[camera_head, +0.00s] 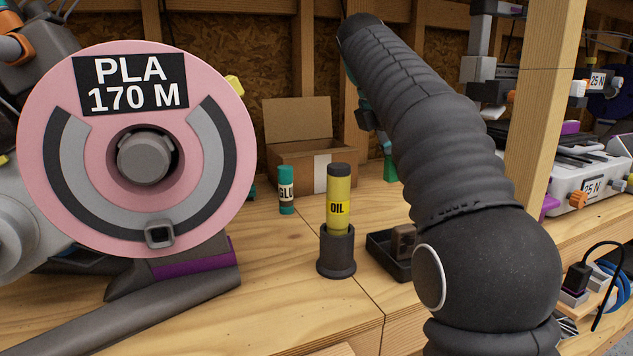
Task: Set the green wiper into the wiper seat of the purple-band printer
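A purple band (193,258) runs along a dark grey base under the large pink spool (75,185) at the left. A pale printer (590,183) at the right, labelled 25 N, also has purple parts. I cannot make out a wiper seat on either.
A yellow oil bottle (339,211) stands in a dark cup (336,262) on the wooden bench (270,310). A glue stick (287,190) and an open cardboard box (293,165) are behind it. A black tray (385,256) lies beside my arm. A wooden post (540,100) stands right of it.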

